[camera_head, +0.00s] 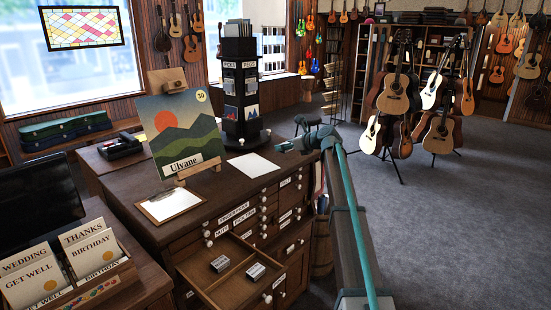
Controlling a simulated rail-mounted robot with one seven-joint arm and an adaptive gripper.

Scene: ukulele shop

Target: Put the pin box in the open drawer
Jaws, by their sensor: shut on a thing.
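The open drawer (207,292) juts from the front of the dark wooden cabinet at the lower middle. Two small boxes with pale labels, one on the left (220,264) and one on the right (256,271), lie in it, apart from each other. Their print is too small to read. My arm rises along the cabinet's right side, and my gripper (285,147) is at its far end, near the cabinet's back right corner, well behind and above the drawer. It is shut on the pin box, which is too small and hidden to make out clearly.
On the cabinet top are a clipboard (168,204), an "Ulvane" picture on an easel (180,138), a white sheet (253,165) and a dark display tower (240,90). A card rack (95,283) stands at lower left. Guitars on stands (398,95) are behind right. The right floor is clear.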

